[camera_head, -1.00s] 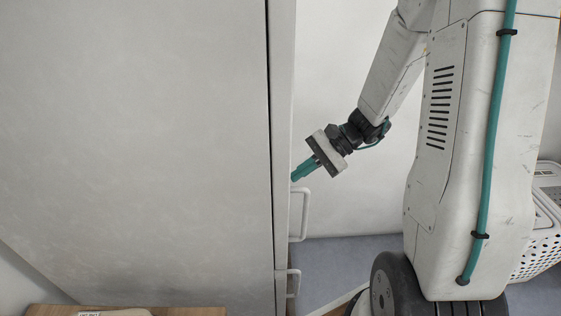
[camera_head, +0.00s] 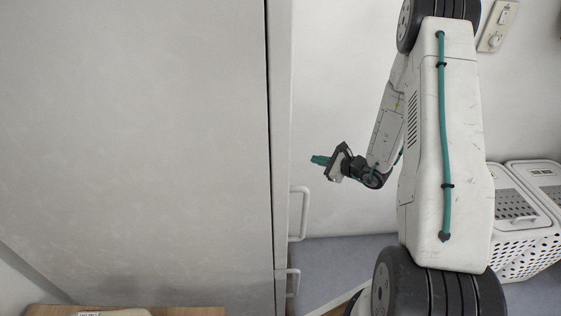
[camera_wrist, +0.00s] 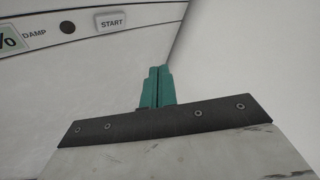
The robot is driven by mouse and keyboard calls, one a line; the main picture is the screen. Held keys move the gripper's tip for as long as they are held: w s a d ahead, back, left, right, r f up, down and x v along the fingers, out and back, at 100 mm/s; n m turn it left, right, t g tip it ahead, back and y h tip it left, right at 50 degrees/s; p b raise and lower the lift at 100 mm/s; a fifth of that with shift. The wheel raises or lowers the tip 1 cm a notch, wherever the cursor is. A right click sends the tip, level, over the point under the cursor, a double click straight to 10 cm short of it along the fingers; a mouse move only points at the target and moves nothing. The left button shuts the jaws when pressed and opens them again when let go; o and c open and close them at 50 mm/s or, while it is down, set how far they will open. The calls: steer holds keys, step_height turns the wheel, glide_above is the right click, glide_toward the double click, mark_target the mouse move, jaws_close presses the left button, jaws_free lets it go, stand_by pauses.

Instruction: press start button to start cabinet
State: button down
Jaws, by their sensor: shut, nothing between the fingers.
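The cabinet (camera_head: 140,150) is a tall pale grey block filling the left of the head view, with white handles (camera_head: 304,213) on its right-hand face. The START button (camera_wrist: 112,22) is a pale rectangle with dark lettering at the upper left of the wrist view. My gripper (camera_head: 320,160) has teal fingers, shut and empty, pointing left toward the cabinet's front, above the upper handle. In the wrist view the shut fingers (camera_wrist: 157,87) are below and right of the START button. The fingertips appear apart from the button. The button is hidden in the head view.
A round dark spot (camera_wrist: 68,27) and a DAMP label (camera_wrist: 35,35) are left of the button. White laundry baskets (camera_head: 525,222) stand at the right. A wall switch plate (camera_head: 497,25) is at the upper right. A wooden surface (camera_head: 180,311) is at the bottom left.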

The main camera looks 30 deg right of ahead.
steer(key=shift+a, duration=0.15)
steer(key=w+a, duration=0.3)
steer(key=a, duration=0.5)
steer(key=shift+w, duration=0.15)
stand_by(1.9)
steer(key=shift+w+a, duration=0.2)
steer(key=shift+a, duration=0.15)
steer(key=shift+w+a, duration=0.1)
steer(key=shift+a, duration=0.25)
stand_by(0.5)
steer(key=shift+d, duration=0.1)
steer(key=shift+s+d, duration=0.3)
steer(key=shift+d, duration=0.35)
steer(key=shift+s+d, duration=0.3)
steer(key=shift+d, duration=0.45)
steer(key=shift+s+d, duration=0.35)
steer(key=shift+d, duration=0.45)
steer(key=shift+s+d, duration=0.3)
steer(key=shift+d, duration=0.45)
